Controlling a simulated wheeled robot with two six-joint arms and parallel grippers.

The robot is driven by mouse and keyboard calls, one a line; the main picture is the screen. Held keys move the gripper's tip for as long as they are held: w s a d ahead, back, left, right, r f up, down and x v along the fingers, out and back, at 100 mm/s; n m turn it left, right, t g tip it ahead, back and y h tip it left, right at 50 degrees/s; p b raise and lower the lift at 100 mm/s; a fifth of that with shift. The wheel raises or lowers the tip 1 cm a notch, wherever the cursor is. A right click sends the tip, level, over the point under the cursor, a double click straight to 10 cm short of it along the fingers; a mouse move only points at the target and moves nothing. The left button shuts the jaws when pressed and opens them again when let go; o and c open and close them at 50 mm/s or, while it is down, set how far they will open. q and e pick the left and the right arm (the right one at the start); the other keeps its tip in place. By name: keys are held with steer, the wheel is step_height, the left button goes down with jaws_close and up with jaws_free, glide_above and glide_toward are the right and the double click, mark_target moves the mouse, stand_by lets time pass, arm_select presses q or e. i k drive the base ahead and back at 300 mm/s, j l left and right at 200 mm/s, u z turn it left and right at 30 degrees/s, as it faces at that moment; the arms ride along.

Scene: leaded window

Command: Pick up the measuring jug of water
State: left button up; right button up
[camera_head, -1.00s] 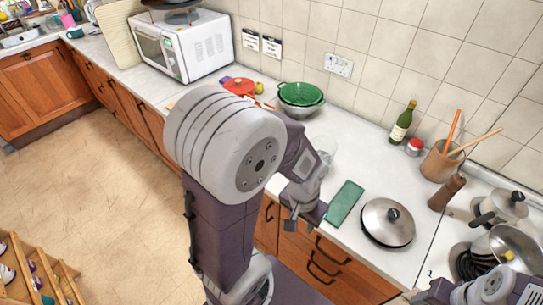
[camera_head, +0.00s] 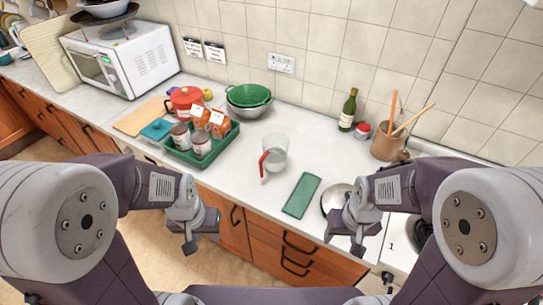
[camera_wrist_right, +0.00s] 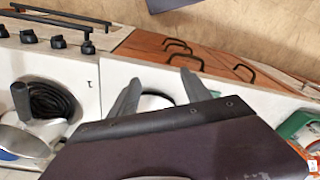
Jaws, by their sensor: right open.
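The clear measuring jug (camera_head: 276,150) stands upright on the white worktop in the head view, with its red handle toward the front left. The water in it is hard to make out. My left gripper (camera_head: 198,238) is in front of the worktop, left of the jug and apart from it; its jaw opening is not clear. My right gripper (camera_head: 352,240) is at the worktop's front edge, right of the jug and apart from it. In the right wrist view the right gripper (camera_wrist_right: 160,96) is open, its two fingers spread. The jug does not show there.
A green tray (camera_head: 184,157) with jars and cartons stands left of the jug. A green cloth (camera_head: 301,195) lies to its front right. A green colander (camera_head: 248,94) and a wine bottle (camera_head: 348,110) stand behind. A pan lid (camera_head: 333,198) is partly hidden by my right arm.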

mark_target(275, 162)
steer(key=i+j, duration=0.2)
steer(key=j, duration=0.2)
steer(key=i+j+u, duration=0.1)
steer(key=i+j, duration=0.15)
steer(key=j, duration=0.2)
steer(key=i+j, duration=0.2)
steer(key=j, duration=0.2)
